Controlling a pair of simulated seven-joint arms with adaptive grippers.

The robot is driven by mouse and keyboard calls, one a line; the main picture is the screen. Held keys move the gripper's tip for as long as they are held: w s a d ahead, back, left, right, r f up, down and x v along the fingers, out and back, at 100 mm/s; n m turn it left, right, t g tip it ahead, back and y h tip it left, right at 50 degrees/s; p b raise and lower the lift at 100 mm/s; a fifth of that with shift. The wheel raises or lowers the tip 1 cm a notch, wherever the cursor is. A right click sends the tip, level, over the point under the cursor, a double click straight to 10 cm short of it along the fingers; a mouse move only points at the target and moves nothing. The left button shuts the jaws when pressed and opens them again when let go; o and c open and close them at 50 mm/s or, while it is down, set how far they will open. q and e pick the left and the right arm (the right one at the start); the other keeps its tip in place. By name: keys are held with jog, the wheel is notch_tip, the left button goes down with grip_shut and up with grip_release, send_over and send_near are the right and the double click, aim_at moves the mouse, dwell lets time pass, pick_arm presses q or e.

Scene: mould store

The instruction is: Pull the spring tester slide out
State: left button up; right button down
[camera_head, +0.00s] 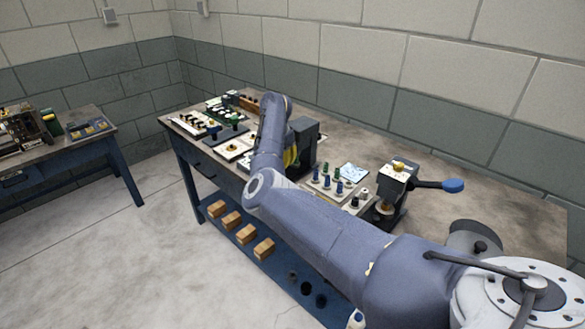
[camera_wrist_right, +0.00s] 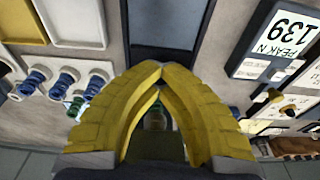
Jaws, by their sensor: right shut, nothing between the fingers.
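The spring tester (camera_head: 307,138) seems to be the dark grey upright block on the long bench, partly hidden behind my right arm. In the right wrist view a dark column (camera_wrist_right: 165,28) stands just beyond my fingertips, beside a display (camera_wrist_right: 275,45) reading 139 PEAK N. I cannot make out the slide clearly. My right gripper (camera_head: 290,157) is at the front of the block, mostly hidden by its own arm. In the wrist view its yellow fingers (camera_wrist_right: 156,72) meet at the tips, empty; a small pale shape shows through the gap behind them. My left gripper is not in view.
A rack of blue and green pegs (camera_head: 330,187) stands right of the tester, then a lever press (camera_head: 392,195) with a blue-ended handle. Trays and parts crowd the bench's left end. Wooden blocks (camera_head: 231,220) lie on the blue lower shelf. The bench's back right is bare.

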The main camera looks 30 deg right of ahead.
jog(key=shift+a, duration=0.15)
jog(key=shift+s+a, duration=0.25)
jog(key=shift+a, duration=0.65)
jog(key=shift+s+a, duration=0.2)
jog(key=shift+a, duration=0.65)
jog(key=shift+a, duration=0.2)
jog(key=shift+s+a, duration=0.25)
jog(key=shift+a, duration=0.65)
jog(key=shift+s+a, duration=0.2)
jog(key=shift+a, duration=0.65)
jog(key=shift+a, duration=0.2)
jog(key=shift+s+a, duration=0.25)
jog(key=shift+a, duration=0.65)
jog(key=shift+s+a, duration=0.2)
jog(key=shift+a, duration=0.65)
jog(key=shift+a, duration=0.2)
jog(key=shift+s+a, duration=0.2)
jog(key=shift+a, duration=0.7)
jog(key=shift+s+a, duration=0.2)
jog(key=shift+a, duration=0.7)
jog(key=shift+a, duration=0.15)
